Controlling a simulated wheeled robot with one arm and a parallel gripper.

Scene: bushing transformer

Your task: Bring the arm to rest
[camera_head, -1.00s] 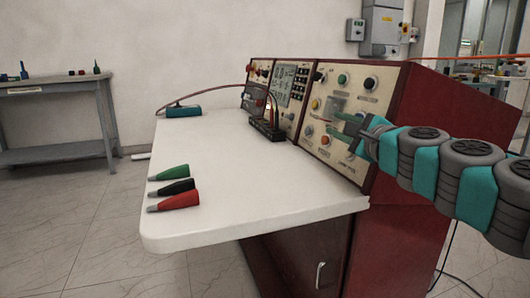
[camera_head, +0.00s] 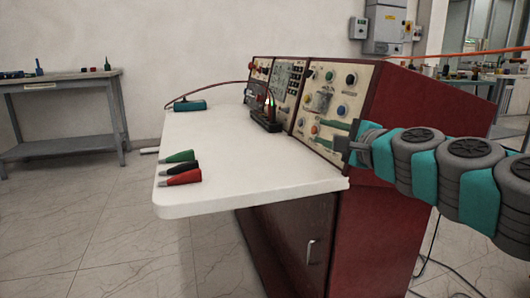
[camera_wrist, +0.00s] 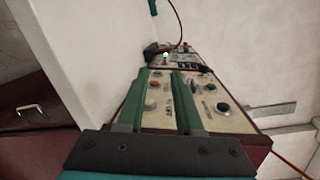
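My arm reaches in from the right in the head view, stretched out beside the red control bench (camera_head: 400,125). My gripper (camera_head: 318,134) has two green fingers spread apart with nothing between them. It appears in front of the bench's panel (camera_head: 345,78), near its lower knobs; I cannot tell the exact gap to the panel. In the wrist view my gripper (camera_wrist: 160,72) shows both fingers parallel and apart, with the panel's knobs visible between and beyond them.
Green (camera_head: 178,156), black (camera_head: 183,167) and red (camera_head: 180,178) connectors lie on the white tabletop (camera_head: 235,165). A black terminal block (camera_head: 265,123) with a cable stands by the panel. A teal device (camera_head: 190,105) lies at the back. A side table (camera_head: 62,75) stands left. The left floor is clear.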

